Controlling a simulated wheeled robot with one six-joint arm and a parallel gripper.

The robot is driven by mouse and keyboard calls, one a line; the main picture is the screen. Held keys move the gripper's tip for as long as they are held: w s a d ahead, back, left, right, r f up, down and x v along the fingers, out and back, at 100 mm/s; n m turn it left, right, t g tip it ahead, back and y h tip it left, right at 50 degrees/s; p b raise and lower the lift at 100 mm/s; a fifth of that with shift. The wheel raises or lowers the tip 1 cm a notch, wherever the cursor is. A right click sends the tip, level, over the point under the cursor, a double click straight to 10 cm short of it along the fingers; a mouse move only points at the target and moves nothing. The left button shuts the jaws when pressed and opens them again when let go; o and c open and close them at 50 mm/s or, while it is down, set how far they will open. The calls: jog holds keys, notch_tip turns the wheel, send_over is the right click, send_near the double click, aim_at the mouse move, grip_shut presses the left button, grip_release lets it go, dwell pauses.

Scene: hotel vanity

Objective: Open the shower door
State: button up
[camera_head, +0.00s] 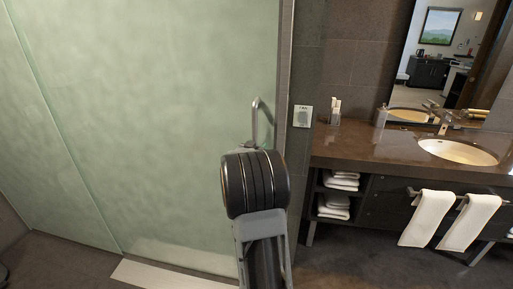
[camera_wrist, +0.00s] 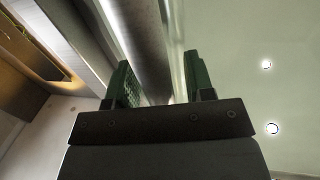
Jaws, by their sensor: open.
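The shower door (camera_head: 150,90) is a large frosted green glass panel and stands closed as far as I can see. Its metal handle (camera_head: 257,118) is a vertical bar near the door's right edge, with its upper bend showing above my arm. In the wrist view, my gripper (camera_wrist: 163,80) has its two green fingers apart, one on each side of a thick grey bar that looks like the handle (camera_wrist: 147,42). Whether a finger touches the bar I cannot tell. In the head view, my wrist hides most of the gripper and the handle's lower part.
A metal door frame (camera_head: 284,60) runs up just right of the handle. A brown vanity counter (camera_head: 390,150) with a sink (camera_head: 457,151) and hanging white towels (camera_head: 428,217) stands to the right. A pale threshold strip (camera_head: 165,276) lies on the floor before the door.

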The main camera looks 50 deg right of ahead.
grip_shut()
dwell(0.4)
